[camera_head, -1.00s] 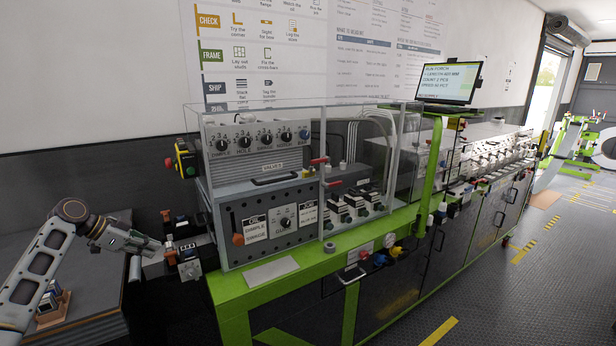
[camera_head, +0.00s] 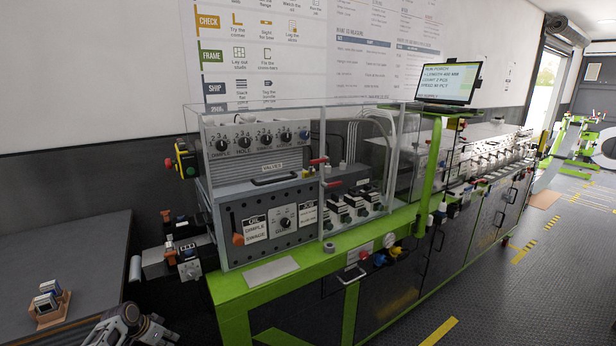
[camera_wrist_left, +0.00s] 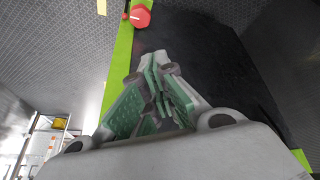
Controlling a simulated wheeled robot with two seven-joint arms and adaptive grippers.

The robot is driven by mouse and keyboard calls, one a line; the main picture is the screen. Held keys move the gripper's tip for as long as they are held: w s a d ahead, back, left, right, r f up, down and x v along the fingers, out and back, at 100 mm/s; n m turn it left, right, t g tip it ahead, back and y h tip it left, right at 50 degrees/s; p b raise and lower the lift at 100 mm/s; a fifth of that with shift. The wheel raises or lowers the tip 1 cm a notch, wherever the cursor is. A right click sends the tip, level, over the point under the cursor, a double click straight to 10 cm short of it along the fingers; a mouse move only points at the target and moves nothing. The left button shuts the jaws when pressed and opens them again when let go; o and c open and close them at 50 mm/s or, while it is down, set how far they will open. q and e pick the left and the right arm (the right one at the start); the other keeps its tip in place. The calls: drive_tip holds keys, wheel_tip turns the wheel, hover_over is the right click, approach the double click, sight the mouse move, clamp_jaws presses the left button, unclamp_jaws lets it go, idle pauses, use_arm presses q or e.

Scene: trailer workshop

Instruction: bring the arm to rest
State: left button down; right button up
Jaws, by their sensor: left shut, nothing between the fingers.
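My left gripper (camera_head: 158,331) shows at the bottom edge of the head view, low in front of the green machine bench, with part of my grey wrist beside it. Most of the left arm is out of the picture. In the left wrist view the two green-padded fingers (camera_wrist_left: 157,78) are together at their tips with nothing between them. My right gripper is in neither view.
The green-framed machine bench (camera_head: 310,262) with clear covers stands right of the gripper. A dark table (camera_head: 75,250) at left bears a small wooden holder (camera_head: 50,312). A red knob (camera_wrist_left: 140,17) shows in the left wrist view. Open floor (camera_head: 500,290) lies at right.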

use_arm(q)
drive_tip(key=s+d+f+n+g+y, duration=0.1)
drive_tip(key=s+d+f+y, duration=0.15)
drive_tip(key=s+f, duration=1.05)
drive_tip(key=s+d+f+n+g+y, duration=0.1)
drive_tip(key=s+d+f, duration=0.3)
drive_tip(key=s+f, duration=0.9)
drive_tip(key=s+d+f, duration=0.4)
drive_tip(key=s, duration=0.6)
drive_tip(key=s+d+f, duration=0.5)
drive_tip(key=s, duration=0.6)
drive_tip(key=s+d+f+g, duration=0.1)
drive_tip(key=s+d+f, duration=0.4)
drive_tip(key=s, duration=0.5)
drive_tip(key=shift+s+d+f, duration=0.15)
drive_tip(key=shift+f, duration=0.1)
drive_tip(key=shift+h, duration=0.25)
drive_tip(key=c, duration=1.5)
unclamp_jaws()
drive_tip(key=shift+c, duration=0.2)
drive_tip(key=shift+o, duration=0.4)
